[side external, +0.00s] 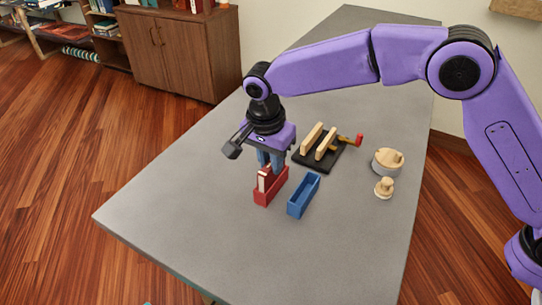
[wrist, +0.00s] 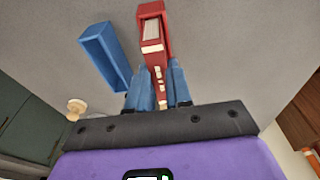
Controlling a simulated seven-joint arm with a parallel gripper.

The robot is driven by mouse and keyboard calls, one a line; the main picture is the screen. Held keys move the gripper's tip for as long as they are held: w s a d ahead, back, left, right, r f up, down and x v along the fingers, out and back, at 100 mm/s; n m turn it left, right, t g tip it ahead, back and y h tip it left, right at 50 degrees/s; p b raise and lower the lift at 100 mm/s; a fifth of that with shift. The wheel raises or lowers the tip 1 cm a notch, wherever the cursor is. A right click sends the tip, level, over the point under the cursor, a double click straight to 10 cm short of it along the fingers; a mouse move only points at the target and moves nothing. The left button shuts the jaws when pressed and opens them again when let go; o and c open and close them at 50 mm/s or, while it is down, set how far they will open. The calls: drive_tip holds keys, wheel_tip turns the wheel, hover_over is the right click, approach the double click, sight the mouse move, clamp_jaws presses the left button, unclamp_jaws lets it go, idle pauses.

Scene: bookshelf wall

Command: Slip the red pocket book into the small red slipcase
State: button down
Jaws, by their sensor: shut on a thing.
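The red pocket book (side external: 265,175) has pale page edges and stands upright at the small red slipcase (side external: 272,194), with its lower part inside the mouth. How deep it sits is hidden by the slipcase walls. My gripper (side external: 270,164) is above the slipcase, pointing down, with its blue-grey fingers shut on the book. In the wrist view the book (wrist: 158,76) shows a red spine with white labels between my fingers (wrist: 160,84). The slipcase (wrist: 168,30) shows beyond it, around the pale pages.
An empty blue slipcase (side external: 304,195) stands close to the right of the red one. The table's left and front are clear.

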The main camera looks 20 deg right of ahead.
drive_tip(key=shift+f, duration=1.1)
drive_tip(key=c, duration=0.6)
unclamp_jaws()
drive_tip(key=shift+o, duration=0.2)
drive_tip(key=shift+r, duration=3.5)
